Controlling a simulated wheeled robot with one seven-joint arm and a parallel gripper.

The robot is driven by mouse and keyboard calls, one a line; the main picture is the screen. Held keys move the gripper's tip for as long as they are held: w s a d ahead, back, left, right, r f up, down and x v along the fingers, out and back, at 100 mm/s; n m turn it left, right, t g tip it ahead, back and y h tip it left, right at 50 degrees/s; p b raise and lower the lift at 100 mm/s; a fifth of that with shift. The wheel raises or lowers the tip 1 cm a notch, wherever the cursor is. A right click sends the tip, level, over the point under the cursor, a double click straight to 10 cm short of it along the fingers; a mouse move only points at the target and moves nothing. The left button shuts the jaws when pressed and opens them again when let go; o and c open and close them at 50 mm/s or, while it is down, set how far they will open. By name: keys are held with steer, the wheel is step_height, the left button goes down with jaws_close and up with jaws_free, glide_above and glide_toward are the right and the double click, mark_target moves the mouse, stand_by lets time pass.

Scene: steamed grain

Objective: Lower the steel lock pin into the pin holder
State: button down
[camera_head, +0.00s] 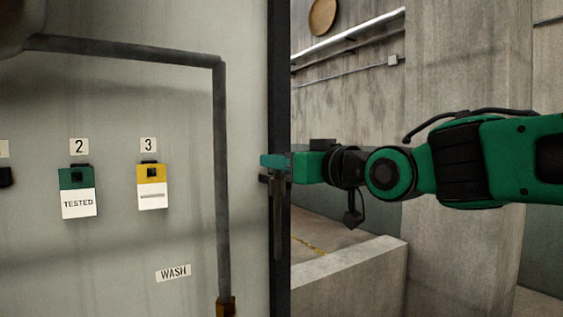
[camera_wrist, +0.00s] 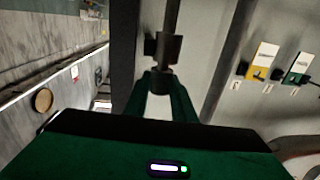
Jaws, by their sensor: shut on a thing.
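My gripper (camera_head: 275,163) is at the edge of the grey panel, with its fingers shut on the steel lock pin (camera_head: 277,225). The dark pin hangs upright below the fingers. In the wrist view, the two green fingers of my gripper (camera_wrist: 162,84) close around the pin's top end, and the pin's shaft (camera_wrist: 172,14) runs away from them. A dark bracket-like piece (camera_wrist: 167,46) sits around or beside the shaft just past the fingertips. It may be the pin holder. I cannot tell whether the pin is inside it.
The grey panel (camera_head: 120,240) carries a green tag (camera_head: 77,192), a yellow tag (camera_head: 151,186) and a WASH label (camera_head: 173,273). A pipe (camera_head: 222,180) runs down it. A dark edge post (camera_head: 280,80) stands by the pin. A low concrete wall (camera_head: 350,280) is at right.

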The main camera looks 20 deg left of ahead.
stand_by(0.3)
steer(key=c, duration=1.4)
jaws_free()
steer(key=shift+f, duration=0.1)
steer(key=v, duration=1)
steer(key=shift+d, duration=0.35)
steer(key=shift+s, duration=0.15)
